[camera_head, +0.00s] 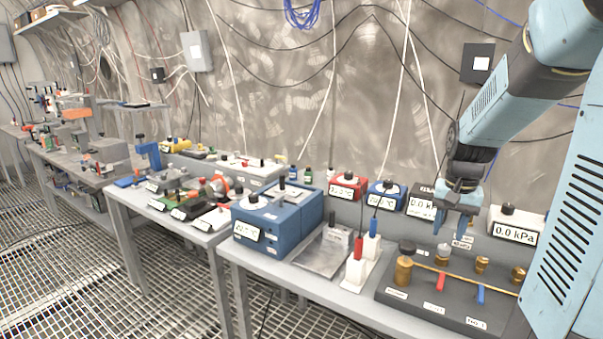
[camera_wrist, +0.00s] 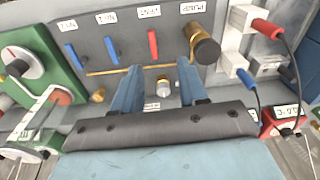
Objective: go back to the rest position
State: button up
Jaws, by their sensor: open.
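My gripper (camera_head: 452,222) hangs at the end of my raised arm at the right of the head view, pointing down above the dark valve panel (camera_head: 420,312). In the wrist view my gripper (camera_wrist: 160,68) has its two blue fingers apart, with nothing held between them. Beyond the fingers lie the valve panel (camera_wrist: 118,28) and a small silver fitting (camera_wrist: 163,84), which appears in the gap between them. I cannot tell the exact height of the fingertips above the panel.
The panel carries a brass cylinder with a dark knob (camera_head: 404,268), a red lever (camera_head: 433,282) and blue lever (camera_head: 480,294). Left of it stand white blocks with red and blue probes (camera_head: 358,252) and a blue bath (camera_head: 275,222). Gauges line the back; cables hang on the wall.

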jog(key=s+a+r+n+t, duration=0.2)
jog(key=s+a+r, duration=0.3)
jog(key=s, duration=0.3)
jog(key=s+a+r+n+t, duration=0.2)
jog(key=s+a+r+n, duration=0.2)
jog(key=s+a, duration=0.3)
jog(key=shift+s+a+r+t, duration=0.25)
jog(key=shift+s+r+t, duration=0.2)
jog(key=shift+r, duration=0.2)
